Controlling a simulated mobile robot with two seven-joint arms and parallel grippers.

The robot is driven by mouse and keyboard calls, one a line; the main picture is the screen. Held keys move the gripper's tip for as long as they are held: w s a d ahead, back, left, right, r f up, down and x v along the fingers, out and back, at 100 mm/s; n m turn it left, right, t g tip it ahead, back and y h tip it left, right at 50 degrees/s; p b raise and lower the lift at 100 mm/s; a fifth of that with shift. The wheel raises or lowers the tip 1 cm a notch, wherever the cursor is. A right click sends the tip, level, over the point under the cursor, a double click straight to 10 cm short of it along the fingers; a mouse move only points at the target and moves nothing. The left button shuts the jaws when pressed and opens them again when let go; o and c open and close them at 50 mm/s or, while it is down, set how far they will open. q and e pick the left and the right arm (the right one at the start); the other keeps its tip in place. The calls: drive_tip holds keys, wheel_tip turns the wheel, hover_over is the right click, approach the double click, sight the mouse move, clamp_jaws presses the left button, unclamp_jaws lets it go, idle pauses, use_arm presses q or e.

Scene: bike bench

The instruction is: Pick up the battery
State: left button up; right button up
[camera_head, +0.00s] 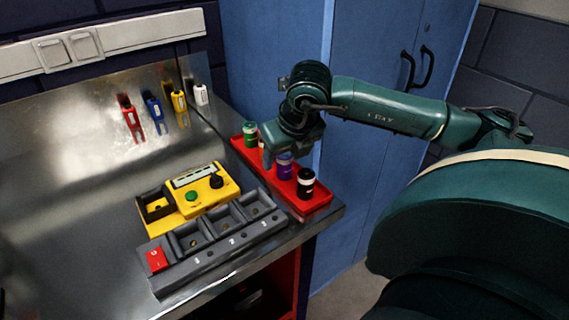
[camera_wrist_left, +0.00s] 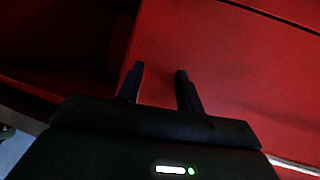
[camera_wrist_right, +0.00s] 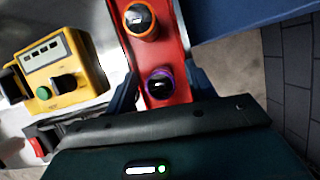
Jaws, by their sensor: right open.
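Batteries stand upright in a red tray (camera_head: 317,206) at the bench's right edge. A green one (camera_head: 250,134) is at the far end, a purple one (camera_head: 284,166) nearer, and a black one (camera_head: 306,184) nearest. My right gripper (camera_head: 284,151) is over the tray at the purple battery, open. In the right wrist view the purple-ringed battery (camera_wrist_right: 160,85) is between its fingers (camera_wrist_right: 164,88), with an orange-ringed battery (camera_wrist_right: 139,20) beyond it. That one is hidden by the gripper in the head view. My left gripper (camera_wrist_left: 158,76) is open and empty before a red surface (camera_wrist_left: 225,60).
A yellow tester (camera_head: 205,190) with a green button and black knob stands left of the tray. A grey slotted rack (camera_head: 225,245) with a red switch (camera_head: 156,260) lies in front of it. Coloured clips (camera_head: 155,112) are at the back. A blue cabinet (camera_head: 375,60) stands behind my right arm.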

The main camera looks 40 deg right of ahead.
use_arm(q)
drive_tip(key=shift+r, duration=0.1)
use_arm(e)
drive_tip(key=c, duration=1.1)
drive_tip(key=shift+r, duration=0.15)
drive_tip(key=shift+c, duration=0.2)
